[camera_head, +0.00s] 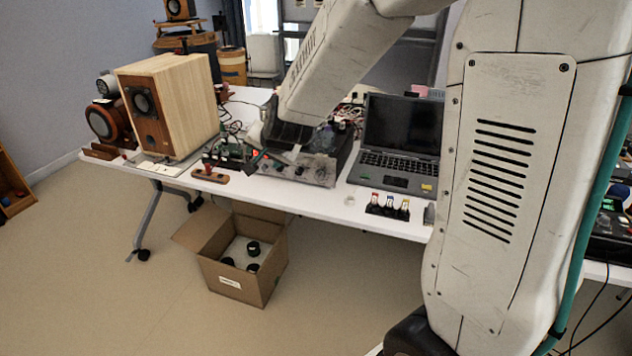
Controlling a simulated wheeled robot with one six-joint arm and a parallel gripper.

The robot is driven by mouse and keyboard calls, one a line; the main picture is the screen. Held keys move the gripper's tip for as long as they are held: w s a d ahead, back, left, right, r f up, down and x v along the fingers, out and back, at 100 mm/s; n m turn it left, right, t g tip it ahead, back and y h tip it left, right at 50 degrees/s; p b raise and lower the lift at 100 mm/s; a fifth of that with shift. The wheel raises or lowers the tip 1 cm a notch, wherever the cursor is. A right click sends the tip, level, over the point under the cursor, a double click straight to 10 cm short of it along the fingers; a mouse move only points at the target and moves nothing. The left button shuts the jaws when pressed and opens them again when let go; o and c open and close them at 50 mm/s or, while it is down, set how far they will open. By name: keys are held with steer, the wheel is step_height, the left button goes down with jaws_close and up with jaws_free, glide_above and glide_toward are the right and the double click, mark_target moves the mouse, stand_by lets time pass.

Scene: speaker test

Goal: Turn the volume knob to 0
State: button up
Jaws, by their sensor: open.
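A grey metal amplifier box (318,170) with several small dark knobs on its front panel sits near the front edge of the white table. Which knob is the volume knob, and where it points, is too small to tell. My gripper (276,148) is dark, hangs from my pale arm and is open. It is just above and in front of the left part of the box, and it hides some of that part. I cannot tell whether it touches a knob.
A wooden speaker (178,105) stands left on the table (330,207). A laptop (402,145) stands open right of the box. Boards and cables lie behind my gripper. Small coloured-top items (388,207) stand at the front edge. An open carton (240,277) is on the floor.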

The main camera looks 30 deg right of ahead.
steer(key=w+d+f+m+t+h, duration=0.1)
steer(key=w+d+f+m+h, duration=0.1)
steer(key=w+d+f+m, duration=0.3)
steer(key=m+h, duration=0.6)
steer(key=h, duration=0.5)
glide_toward(319, 177)
steer(key=shift+w+a+f+t, duration=0.15)
steer(key=shift+w+f+t, duration=0.15)
steer(key=shift+w+t, duration=0.1)
steer(key=shift+s+f+h, duration=0.2)
steer(key=shift+s+h, duration=0.05)
steer(key=shift+h, duration=0.05)
steer(key=shift+d+f+m, duration=0.1)
steer(key=shift+d+m, duration=0.2)
steer(key=shift+d, duration=0.05)
steer(key=x, duration=0.7)
steer(key=shift+w+d, duration=0.1)
steer(key=shift+d, duration=0.1)
steer(key=c, duration=1)
